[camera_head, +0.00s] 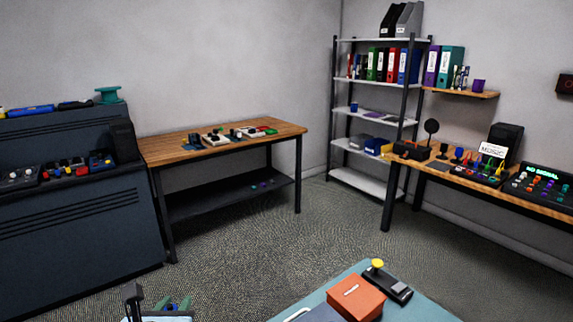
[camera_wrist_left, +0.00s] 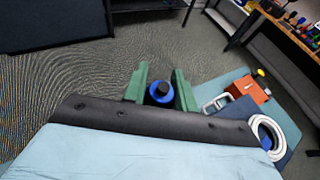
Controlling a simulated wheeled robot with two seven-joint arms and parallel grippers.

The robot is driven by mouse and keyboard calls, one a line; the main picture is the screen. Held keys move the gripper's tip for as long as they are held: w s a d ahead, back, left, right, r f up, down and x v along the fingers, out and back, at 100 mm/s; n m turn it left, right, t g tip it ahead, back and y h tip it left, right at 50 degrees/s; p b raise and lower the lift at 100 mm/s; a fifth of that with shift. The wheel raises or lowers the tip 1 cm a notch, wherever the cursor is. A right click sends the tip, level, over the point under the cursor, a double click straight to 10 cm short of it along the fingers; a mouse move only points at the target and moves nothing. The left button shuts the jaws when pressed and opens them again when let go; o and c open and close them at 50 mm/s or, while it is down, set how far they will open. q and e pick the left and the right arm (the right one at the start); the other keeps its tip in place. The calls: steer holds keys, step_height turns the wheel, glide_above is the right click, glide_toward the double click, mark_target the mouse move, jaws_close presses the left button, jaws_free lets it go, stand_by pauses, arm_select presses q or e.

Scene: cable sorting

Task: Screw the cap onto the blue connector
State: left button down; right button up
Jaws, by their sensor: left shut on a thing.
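My left gripper (camera_wrist_left: 160,76) shows in the left wrist view with its two green fingers on either side of a round blue part, which looks like the blue connector (camera_wrist_left: 153,98). The gripper is shut on it. The part has a dark round top facing away from the wrist; I cannot tell whether this is a cap. In the head view the left gripper (camera_head: 158,305) is at the bottom edge, mostly cut off, with a little blue between its fingers. I cannot make out a separate cap. My right gripper is not in view.
A teal-topped table (camera_head: 425,309) at the bottom holds an orange-red box (camera_head: 356,297) and a black device with a yellow knob (camera_head: 377,264). A white coil (camera_wrist_left: 267,132) lies there too. A wooden bench (camera_head: 150,150), shelves (camera_head: 350,186) and a dark console (camera_head: 80,230) stand behind. Carpet between is clear.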

arm_select(q)
steer(key=shift+m+h, duration=0.4)
steer(key=shift+h, duration=0.1)
steer(key=s+r, duration=0.1)
steer(key=s+d+r, duration=0.1)
steer(key=s, duration=0.1)
steer(key=shift+s+r, duration=0.15)
steer(key=shift+s, duration=0.15)
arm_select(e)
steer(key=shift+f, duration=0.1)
arm_select(q)
steer(key=shift+d, duration=0.1)
steer(key=d+m+g+h, duration=0.3)
steer(key=d+m+h, duration=0.5)
steer(key=d, duration=0.7)
steer(key=shift+r+h, duration=0.3)
steer(key=shift+r, duration=0.15)
steer(key=shift+w, duration=0.1)
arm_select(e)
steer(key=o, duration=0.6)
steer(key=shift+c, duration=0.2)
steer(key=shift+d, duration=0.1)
